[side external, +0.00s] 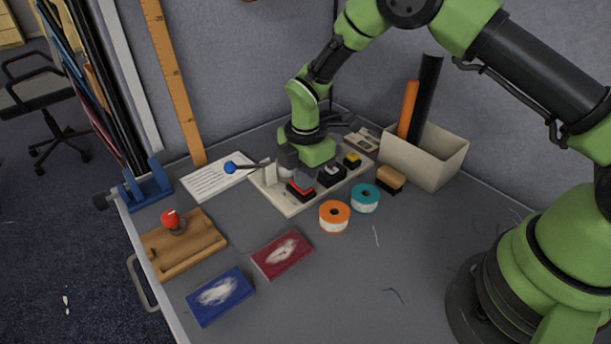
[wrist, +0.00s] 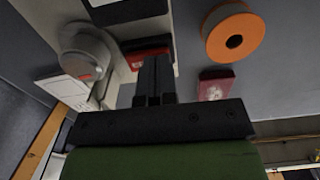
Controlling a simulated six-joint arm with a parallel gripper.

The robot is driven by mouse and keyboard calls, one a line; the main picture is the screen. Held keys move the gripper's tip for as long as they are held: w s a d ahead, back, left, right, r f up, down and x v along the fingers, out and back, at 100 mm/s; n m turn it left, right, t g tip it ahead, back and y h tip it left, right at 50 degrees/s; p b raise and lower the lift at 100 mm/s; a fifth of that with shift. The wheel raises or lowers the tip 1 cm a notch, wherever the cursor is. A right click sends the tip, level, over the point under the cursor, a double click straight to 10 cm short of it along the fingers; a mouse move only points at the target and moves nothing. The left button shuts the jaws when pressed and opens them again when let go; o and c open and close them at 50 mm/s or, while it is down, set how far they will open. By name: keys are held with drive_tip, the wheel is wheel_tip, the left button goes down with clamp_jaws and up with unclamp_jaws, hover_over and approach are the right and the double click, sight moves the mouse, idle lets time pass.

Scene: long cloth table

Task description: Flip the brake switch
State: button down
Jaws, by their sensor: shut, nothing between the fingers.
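A pale switch panel (side external: 290,209) lies on the table near the wall. It carries a lever with a blue knob (side external: 230,168), a red switch (side external: 300,188) on a black base, a black switch (side external: 331,175) and a yellow-topped switch (side external: 352,159). No label shows which one is the brake switch. My gripper is pointed down over the panel at the red switch; in the side view its fingers are mostly hidden. In the wrist view my gripper (wrist: 154,62) is shut and empty, its fingertips over the red switch (wrist: 150,52). Contact cannot be told. A grey round housing (wrist: 88,50) is beside the fingers.
Orange tape (side external: 334,216) and teal tape (side external: 365,198) lie in front of the panel, with a brown block (side external: 390,180) nearby. A beige bin (side external: 425,160) stands right. A written card (side external: 215,178) lies left.

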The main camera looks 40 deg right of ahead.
drive_tip(key=shift+f, duration=0.25)
drive_tip(key=shift+f, duration=0.2)
idle(0.3)
drive_tip(key=shift+w+r, duration=0.3)
drive_tip(key=shift+w, duration=0.45)
wheel_tip(320, 180, up, 14)
drive_tip(key=w, duration=0.2)
idle(0.4)
